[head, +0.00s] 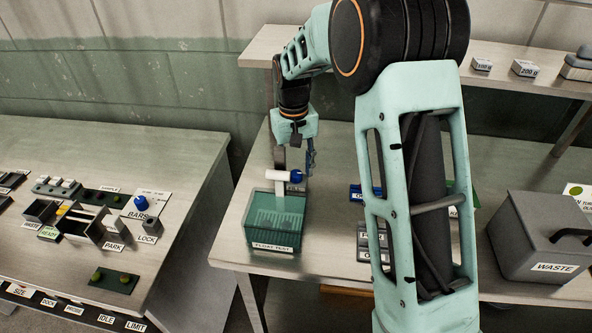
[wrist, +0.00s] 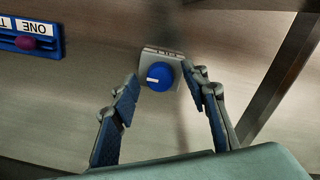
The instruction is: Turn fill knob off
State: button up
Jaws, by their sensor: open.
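A blue round knob (head: 297,176) sits at the right end of a white pipe above the green tank (head: 262,236). In the wrist view, a blue knob (wrist: 159,76) with a short white pointer line sits on a grey block (wrist: 150,57). My gripper (head: 296,158) is just above the knob in the head view. In the wrist view its two fingers (wrist: 163,82) are spread, one on each side of the knob, with nothing between them gripped. Visible gaps separate the fingers from the knob.
A blue plate with a dark red slider and the word ONE (wrist: 30,40) lies at the upper left in the wrist view. A grey WASTE bin (head: 545,235) stands at right. The left bench holds another blue knob (head: 141,202) by BARS. A shelf (head: 500,78) is behind.

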jog(key=shift+f, duration=0.2)
jog(key=shift+c, duration=0.3)
grip_shut()
